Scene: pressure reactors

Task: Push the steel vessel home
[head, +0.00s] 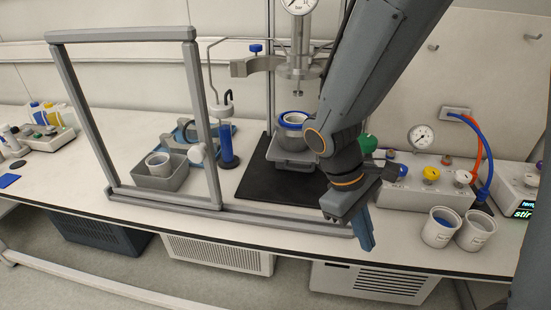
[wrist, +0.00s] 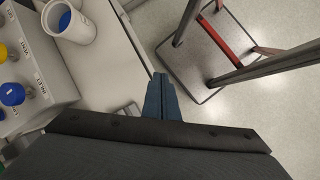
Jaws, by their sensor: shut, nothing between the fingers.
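The steel vessel (head: 291,138) with a blue ring near its top sits in a grey holder on the black base plate (head: 257,186) in the head view. It stands below the reactor head (head: 297,70), with a gap between them; its right side is partly hidden by my arm. My gripper (head: 366,238) is shut and empty, pointing down at the bench's front edge, to the right of and nearer than the vessel, not touching it. The wrist view shows the closed fingers (wrist: 161,98) over the bench edge and floor; the vessel is not in that view.
A grey upright frame (head: 205,120) stands left of the base plate, with a grey bin (head: 160,180) behind it. A valve panel (head: 415,190) and two white cups (head: 439,230) stand right of my gripper. In the wrist view a stand (wrist: 210,60) is on the floor.

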